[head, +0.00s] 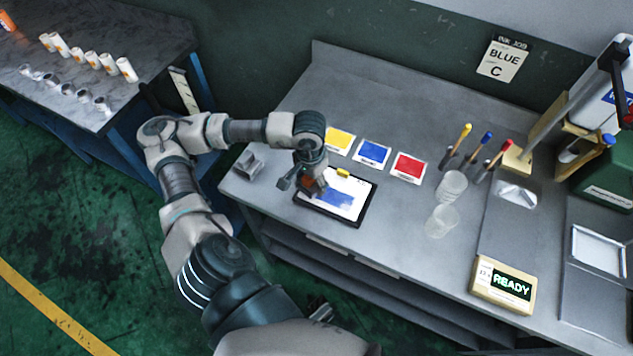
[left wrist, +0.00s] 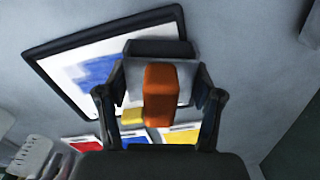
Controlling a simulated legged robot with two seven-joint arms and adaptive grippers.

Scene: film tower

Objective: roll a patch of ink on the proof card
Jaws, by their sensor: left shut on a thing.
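The proof card (head: 352,205) is a white sheet in a black-framed board with a yellow clip, on the grey bench. A blue ink patch (head: 336,198) lies on it; the patch also shows in the left wrist view (left wrist: 98,70). My left gripper (head: 312,184) is over the card's left part, shut on an orange-handled tool, probably the ink roller (left wrist: 160,92). The tool's working end is hidden, so I cannot tell whether it touches the card. A small dark part by my body at the bottom of the head view may be my right gripper (head: 320,312).
Yellow (head: 340,140), blue (head: 373,153) and red (head: 408,167) swatches lie behind the card. A grey holder (head: 249,164) stands left. Clear cups (head: 452,186), coloured-tipped tools and a READY display (head: 504,285) are right. A sign (head: 502,60) reads BLUE C.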

